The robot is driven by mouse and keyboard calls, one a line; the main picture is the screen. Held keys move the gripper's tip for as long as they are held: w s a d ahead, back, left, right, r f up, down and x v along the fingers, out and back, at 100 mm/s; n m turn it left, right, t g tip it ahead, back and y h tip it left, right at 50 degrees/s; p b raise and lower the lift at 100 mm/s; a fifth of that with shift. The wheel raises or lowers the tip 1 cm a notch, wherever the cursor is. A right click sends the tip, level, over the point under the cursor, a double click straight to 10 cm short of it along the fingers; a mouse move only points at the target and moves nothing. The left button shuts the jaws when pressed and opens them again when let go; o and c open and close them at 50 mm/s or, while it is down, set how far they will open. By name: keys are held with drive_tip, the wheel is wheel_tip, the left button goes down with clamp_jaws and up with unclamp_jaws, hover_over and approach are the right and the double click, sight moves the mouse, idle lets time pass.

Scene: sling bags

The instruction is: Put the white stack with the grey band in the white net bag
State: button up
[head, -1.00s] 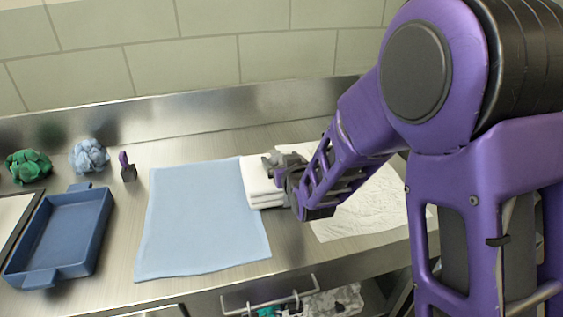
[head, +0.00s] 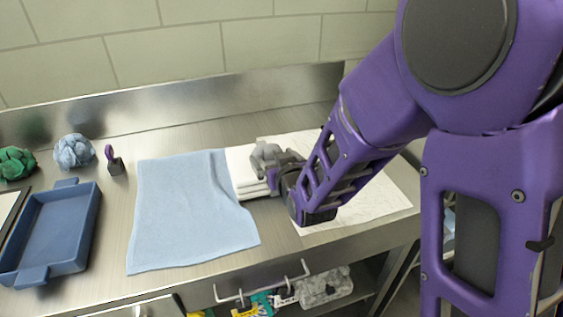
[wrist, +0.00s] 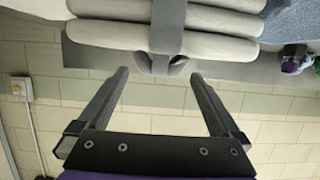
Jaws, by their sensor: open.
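The white stack (head: 243,172) of folded layers lies on the metal counter, between a light blue cloth and a flat white textured sheet (head: 385,196). This sheet looks like the white net bag, laid flat; my arm covers part of it. In the wrist view the stack (wrist: 215,20) is at the top, with its grey band (wrist: 169,28) down the middle and a grey loop at its near edge. My gripper (head: 268,167) is at the stack's right side. In the wrist view my gripper (wrist: 159,75) is open, its fingertips either side of the loop.
The light blue cloth (head: 190,215) lies left of the stack. Further left are a blue tray (head: 86,235), a small dark block with a purple handle (head: 116,166), a crumpled blue cloth (head: 73,151) and a green one (head: 15,163). A wall stands behind the counter.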

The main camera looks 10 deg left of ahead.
drive_tip(key=v, duration=0.6)
drive_tip(key=g+h, duration=0.1)
drive_tip(key=g, duration=0.2)
approach(267, 146)
drive_tip(key=x, duration=0.3)
drive_tip(key=shift+a+r, duration=0.1)
drive_tip(key=shift+a, duration=0.2)
drive_tip(key=shift+w+a+r+g+h+p, duration=0.2)
drive_tip(key=shift+w+r+g+h, duration=0.15)
drive_tip(key=shift+r, duration=0.25)
drive_tip(key=shift+w+a+r+g+h+p, duration=0.15)
drive_tip(key=shift+w+r+g+h, duration=0.15)
drive_tip(key=shift+r, duration=0.3)
wheel_tip(267, 146, up, 9)
drive_tip(key=s+d+g+h, duration=0.2)
drive_tip(key=g+h, duration=0.1)
drive_tip(key=g, duration=0.1)
drive_tip(key=x, duration=0.4)
drive_tip(key=b+x, duration=0.1)
drive_tip(key=x, duration=0.6)
drive_tip(key=shift+s+a+f, duration=0.15)
drive_tip(key=shift+a+f, duration=0.1)
drive_tip(key=shift+f, duration=0.2)
drive_tip(key=b+x, duration=0.1)
drive_tip(key=x, duration=0.4)
drive_tip(key=shift+a+r, duration=0.15)
drive_tip(key=shift+r, duration=0.15)
clamp_jaws()
